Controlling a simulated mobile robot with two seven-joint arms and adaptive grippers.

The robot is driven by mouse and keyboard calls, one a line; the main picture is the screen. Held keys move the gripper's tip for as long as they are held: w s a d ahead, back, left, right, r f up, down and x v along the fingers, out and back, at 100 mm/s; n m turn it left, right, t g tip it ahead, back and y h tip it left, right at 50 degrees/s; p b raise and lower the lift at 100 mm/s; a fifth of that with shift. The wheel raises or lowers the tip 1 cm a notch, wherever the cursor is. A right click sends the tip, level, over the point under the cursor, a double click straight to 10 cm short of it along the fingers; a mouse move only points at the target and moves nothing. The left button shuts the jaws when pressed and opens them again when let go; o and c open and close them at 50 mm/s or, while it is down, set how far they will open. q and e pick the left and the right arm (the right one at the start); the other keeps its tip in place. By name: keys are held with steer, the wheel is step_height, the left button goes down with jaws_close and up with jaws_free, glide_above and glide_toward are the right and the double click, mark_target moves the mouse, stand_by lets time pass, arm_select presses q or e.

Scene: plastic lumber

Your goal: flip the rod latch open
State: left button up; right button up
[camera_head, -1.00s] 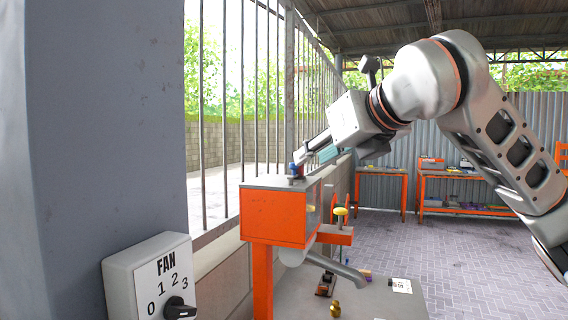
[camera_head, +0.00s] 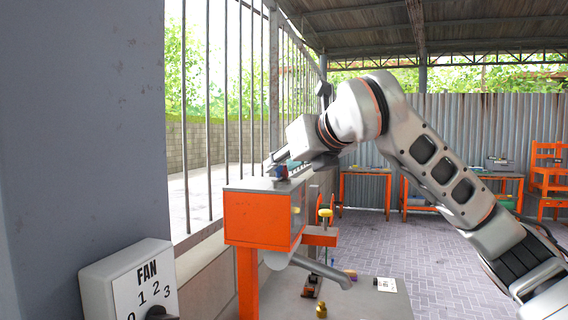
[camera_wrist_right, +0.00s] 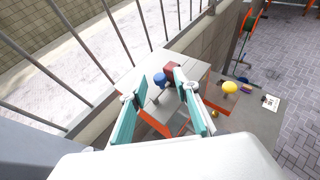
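The orange box (camera_head: 256,219) with a grey top stands by the barred window. A small latch on its top has a blue knob (camera_head: 281,172) and a dark red block (camera_wrist_right: 172,68). The blue knob also shows in the wrist view (camera_wrist_right: 160,79). My right gripper (camera_head: 276,164) is low over the box top at the latch. In the wrist view its two teal-padded fingers (camera_wrist_right: 158,88) are apart, with the blue knob between their tips. I cannot tell whether either finger touches it. My left gripper is in neither view.
A yellow knob (camera_head: 325,213) stands on an orange bracket right of the box. A grey lever (camera_head: 322,268) sticks out below it. A fan switch box (camera_head: 128,287) is at the near left. Window bars (camera_head: 226,100) run close behind the box.

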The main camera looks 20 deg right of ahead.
jaws_close()
